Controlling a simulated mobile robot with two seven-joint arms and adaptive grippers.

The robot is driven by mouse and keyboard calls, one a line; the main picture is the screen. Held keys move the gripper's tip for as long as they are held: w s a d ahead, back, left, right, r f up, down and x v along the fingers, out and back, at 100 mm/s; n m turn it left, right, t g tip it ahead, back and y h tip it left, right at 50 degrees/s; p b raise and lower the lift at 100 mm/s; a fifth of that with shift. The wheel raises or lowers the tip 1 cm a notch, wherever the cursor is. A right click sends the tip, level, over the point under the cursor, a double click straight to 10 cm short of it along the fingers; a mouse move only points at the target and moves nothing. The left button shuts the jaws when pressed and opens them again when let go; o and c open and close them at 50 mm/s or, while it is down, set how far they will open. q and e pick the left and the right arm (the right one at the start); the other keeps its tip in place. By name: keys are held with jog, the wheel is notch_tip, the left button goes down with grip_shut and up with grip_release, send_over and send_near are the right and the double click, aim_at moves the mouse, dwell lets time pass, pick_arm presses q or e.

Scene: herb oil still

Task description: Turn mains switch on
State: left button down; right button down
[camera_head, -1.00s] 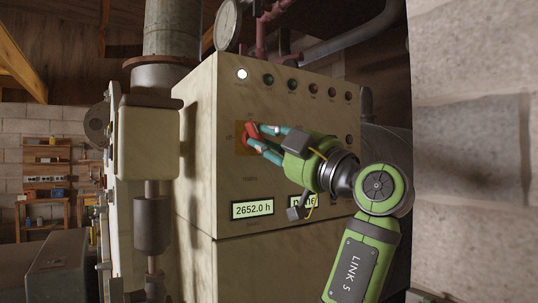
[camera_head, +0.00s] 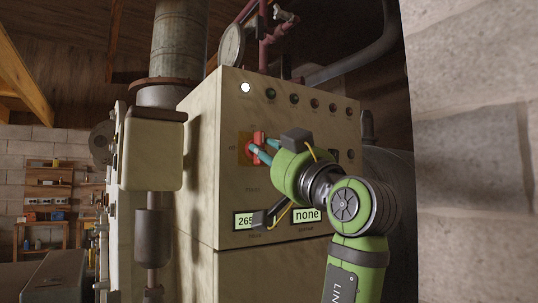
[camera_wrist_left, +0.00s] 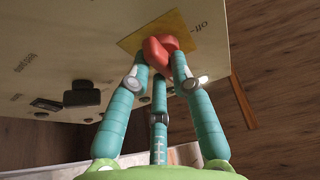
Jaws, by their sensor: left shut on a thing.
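The mains switch is a red rotary handle (camera_head: 259,138) on a yellow plate (camera_head: 243,150), on the front of a cream control cabinet (camera_head: 225,190). My left gripper (camera_head: 260,151) reaches it from the right, its teal fingers shut on the handle. In the left wrist view, the fingertips close around the red handle (camera_wrist_left: 158,51) in front of the yellow plate (camera_wrist_left: 182,30); the word "off" shows by the plate's edge. In the head view the handle stands roughly upright, partly hidden by the fingers. My right gripper is not in view.
A white lamp (camera_head: 245,87) glows at the top left of the cabinet, beside a row of dark lamps. A round gauge (camera_head: 232,45) stands above. A block wall (camera_head: 470,150) bounds the right.

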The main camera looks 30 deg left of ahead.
pick_arm(q)
jog(key=shift+r, duration=0.25)
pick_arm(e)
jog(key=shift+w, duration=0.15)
pick_arm(q)
jog(key=c, duration=1.1)
grip_release()
jog(key=shift+s, duration=0.1)
jog(key=shift+a+f, duration=0.15)
jog(key=v, duration=1.2)
